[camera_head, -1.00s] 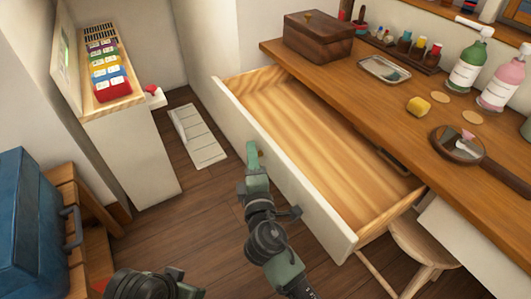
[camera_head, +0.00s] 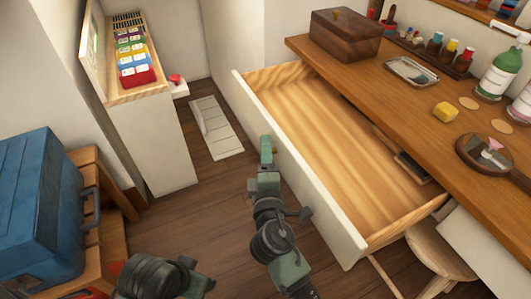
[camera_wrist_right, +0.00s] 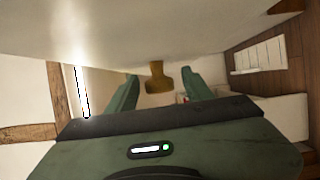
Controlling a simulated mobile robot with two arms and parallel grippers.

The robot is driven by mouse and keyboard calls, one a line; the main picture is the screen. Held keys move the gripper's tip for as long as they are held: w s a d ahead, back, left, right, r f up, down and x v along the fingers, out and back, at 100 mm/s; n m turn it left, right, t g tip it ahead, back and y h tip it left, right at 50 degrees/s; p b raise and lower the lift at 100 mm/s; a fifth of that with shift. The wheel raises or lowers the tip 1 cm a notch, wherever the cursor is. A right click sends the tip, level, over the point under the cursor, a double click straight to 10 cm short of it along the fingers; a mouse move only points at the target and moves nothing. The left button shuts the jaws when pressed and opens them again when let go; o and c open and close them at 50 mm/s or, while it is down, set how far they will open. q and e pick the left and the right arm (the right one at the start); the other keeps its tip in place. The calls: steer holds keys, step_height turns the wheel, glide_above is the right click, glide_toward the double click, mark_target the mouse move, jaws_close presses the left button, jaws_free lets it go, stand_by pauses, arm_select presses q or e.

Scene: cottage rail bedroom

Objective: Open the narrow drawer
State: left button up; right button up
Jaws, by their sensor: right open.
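The wide drawer (camera_head: 325,205) with a pale front and bare wood inside stands far out from under the wooden desk (camera_head: 400,110). My right gripper (camera_head: 266,148) is at the outer face of the drawer front. In the right wrist view, its two green fingers (camera_wrist_right: 158,90) are apart, with a brass-coloured knob (camera_wrist_right: 157,76) between their tips. Clear gaps show on both sides of the knob. The pale drawer front (camera_wrist_right: 150,30) fills the top of that view. My left arm shows at the bottom left of the head view, but its gripper does not.
A blue case (camera_head: 40,210) sits on a wooden stand (camera_head: 115,190) at the left. A white cabinet with coloured cards (camera_head: 150,135) stands behind. Dark floor (camera_head: 200,215) lies clear between stand and drawer.

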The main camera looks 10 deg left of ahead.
steer(key=v, duration=0.7)
steer(key=shift+s, duration=0.4)
steer(key=shift+d+f, duration=0.1)
